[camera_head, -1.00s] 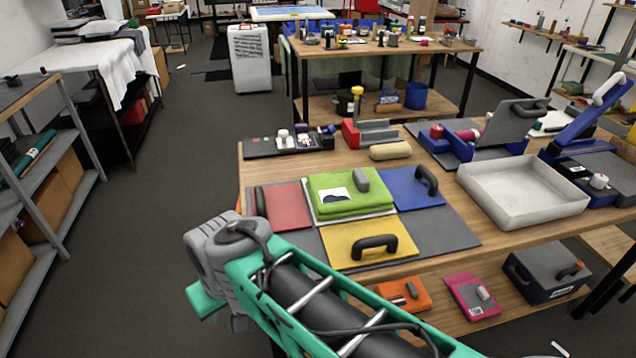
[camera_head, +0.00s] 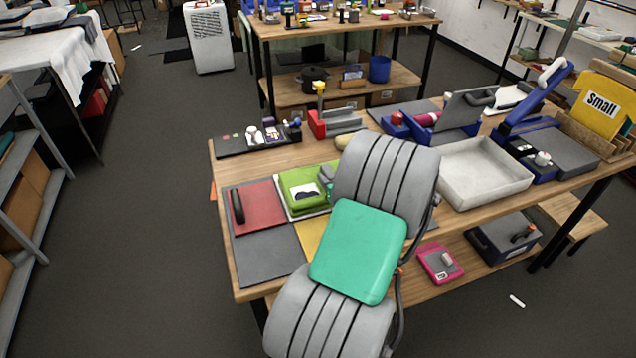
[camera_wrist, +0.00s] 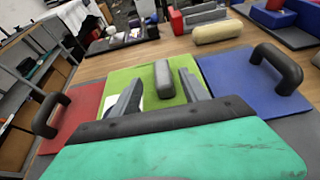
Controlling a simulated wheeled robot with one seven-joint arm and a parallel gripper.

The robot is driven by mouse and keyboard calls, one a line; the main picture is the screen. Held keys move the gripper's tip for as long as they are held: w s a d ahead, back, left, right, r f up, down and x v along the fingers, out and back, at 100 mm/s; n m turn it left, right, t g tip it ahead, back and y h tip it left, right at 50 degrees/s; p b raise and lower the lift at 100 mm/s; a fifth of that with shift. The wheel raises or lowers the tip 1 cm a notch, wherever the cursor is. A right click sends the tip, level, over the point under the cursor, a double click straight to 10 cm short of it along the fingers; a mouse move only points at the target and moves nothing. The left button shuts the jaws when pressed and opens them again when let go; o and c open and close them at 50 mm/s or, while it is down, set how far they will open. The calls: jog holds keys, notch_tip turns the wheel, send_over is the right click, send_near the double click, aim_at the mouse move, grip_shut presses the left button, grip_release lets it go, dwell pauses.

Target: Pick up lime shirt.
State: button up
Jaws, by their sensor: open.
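The lime shirt (camera_head: 296,181) is a flat, folded green piece on a white-edged base on the wooden table, between a red panel and my arm. It carries a pale label with a dark print and a grey block. My arm hides its right part in the head view. In the wrist view the lime shirt (camera_wrist: 128,76) lies ahead of my gripper (camera_wrist: 160,76). The two dark fingers are spread apart over it, with the grey block (camera_wrist: 163,80) showing between them. Whether the fingers touch anything is unclear.
The red panel (camera_head: 257,208) and the blue panel (camera_wrist: 240,80), each with a dark handle, flank the shirt. A yellow panel (camera_head: 311,233) is mostly hidden. Behind are a black tray (camera_head: 258,139) and a beige roll (camera_wrist: 217,32). A white tray (camera_head: 486,172) stands right.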

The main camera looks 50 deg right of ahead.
aim_at(330, 172)
jog(key=p+x, duration=0.1)
jog(key=x, duration=0.4)
jog(key=shift+w+d+f, duration=0.1)
jog(key=shift+d+f, duration=0.1)
jog(key=shift+d, duration=0.05)
grip_shut()
dwell(0.4)
